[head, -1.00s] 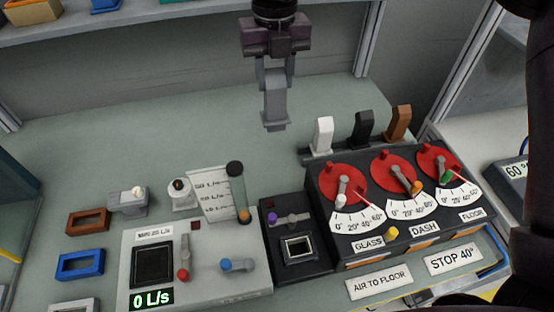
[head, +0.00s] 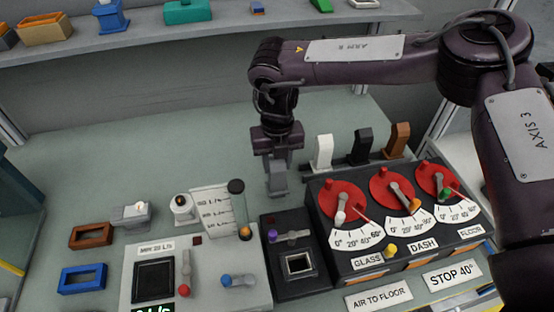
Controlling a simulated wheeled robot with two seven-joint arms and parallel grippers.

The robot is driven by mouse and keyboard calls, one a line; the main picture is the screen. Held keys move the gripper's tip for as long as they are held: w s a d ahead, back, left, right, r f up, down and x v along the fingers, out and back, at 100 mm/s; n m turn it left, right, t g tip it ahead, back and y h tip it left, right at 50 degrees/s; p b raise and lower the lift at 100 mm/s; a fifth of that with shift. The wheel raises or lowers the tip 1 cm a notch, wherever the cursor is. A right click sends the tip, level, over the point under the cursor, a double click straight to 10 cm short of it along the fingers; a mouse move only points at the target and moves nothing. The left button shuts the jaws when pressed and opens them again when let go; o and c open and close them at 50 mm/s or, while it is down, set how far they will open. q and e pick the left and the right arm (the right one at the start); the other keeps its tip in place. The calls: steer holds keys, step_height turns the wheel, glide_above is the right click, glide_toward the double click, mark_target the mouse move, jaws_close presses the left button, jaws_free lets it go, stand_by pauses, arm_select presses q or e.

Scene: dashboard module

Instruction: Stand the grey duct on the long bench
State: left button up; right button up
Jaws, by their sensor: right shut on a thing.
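My right gripper (head: 277,157) is shut on the grey duct (head: 277,182) and holds it upright, its lower end pointing down. The duct is over the long bench (head: 110,165), just left of the white, black and brown upright pieces and behind the dark box with the square opening. The fingers hide the upper part of the duct. I cannot tell whether its foot touches the bench. My left gripper is not in view.
A white duct (head: 323,152), a black one (head: 362,147) and a brown one (head: 397,140) stand in a rack close right. The bench's back left is clear.

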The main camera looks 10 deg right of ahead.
steer(key=shift+f, duration=0.45)
steer(key=o, duration=1.3)
steer(key=shift+c, duration=0.2)
step_height(320, 180, up, 12)
steer(key=b, duration=0.2)
steer(key=shift+b, duration=0.4)
